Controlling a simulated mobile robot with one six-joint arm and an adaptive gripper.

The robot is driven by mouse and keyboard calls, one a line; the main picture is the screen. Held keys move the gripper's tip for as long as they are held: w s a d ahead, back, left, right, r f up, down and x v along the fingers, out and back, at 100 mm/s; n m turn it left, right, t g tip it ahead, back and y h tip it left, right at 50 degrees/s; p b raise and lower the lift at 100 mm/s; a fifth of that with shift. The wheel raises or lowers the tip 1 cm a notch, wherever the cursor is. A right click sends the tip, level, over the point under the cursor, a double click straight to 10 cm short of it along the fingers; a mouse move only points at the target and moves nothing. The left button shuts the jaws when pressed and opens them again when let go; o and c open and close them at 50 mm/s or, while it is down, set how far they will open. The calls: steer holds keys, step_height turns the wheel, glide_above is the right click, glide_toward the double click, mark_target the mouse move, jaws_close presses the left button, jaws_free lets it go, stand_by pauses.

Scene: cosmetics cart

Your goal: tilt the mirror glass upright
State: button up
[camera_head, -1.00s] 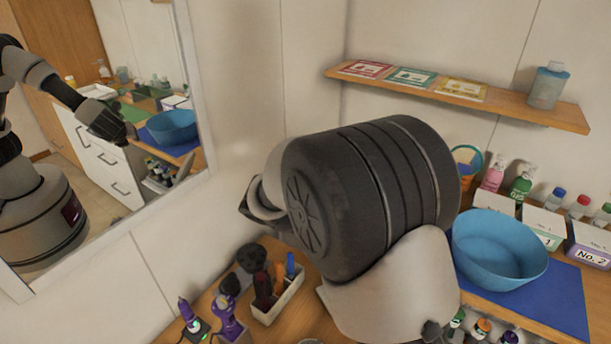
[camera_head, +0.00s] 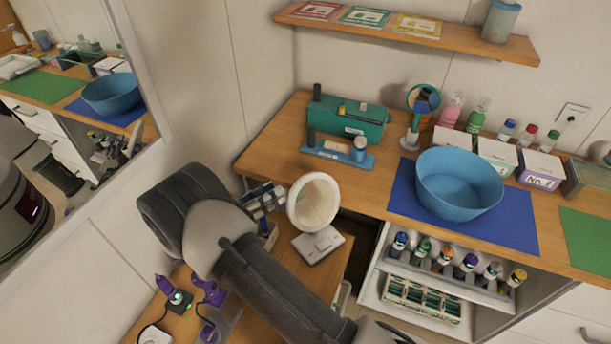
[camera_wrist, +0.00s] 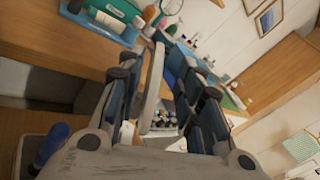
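The round white-framed mirror (camera_head: 313,203) stands on a pale square base (camera_head: 318,244) on the lower wooden surface. Its glass leans back somewhat in the head view. My gripper (camera_head: 266,199) is at the mirror's left side, partly hidden by my wrist. In the wrist view the mirror (camera_wrist: 152,90) shows nearly edge-on between the two fingers of my gripper (camera_wrist: 165,75). The fingers are apart, with a clear gap to the right finger. The mirror is closer to the left finger; whether it touches is unclear.
A teal box (camera_head: 347,120) and a teal-rimmed hand mirror (camera_head: 422,100) stand on the wooden counter behind. A blue bowl (camera_head: 459,183) sits on a blue mat (camera_head: 404,198). Purple tools (camera_head: 208,291) are at the lower left. A wall mirror (camera_head: 65,110) is left.

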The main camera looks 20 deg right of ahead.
mark_target(299, 180)
steer(key=b+x, duration=0.1)
steer(key=x, duration=1.1)
steer(key=shift+d, duration=0.15)
steer(key=shift+c, duration=0.5)
jaws_close()
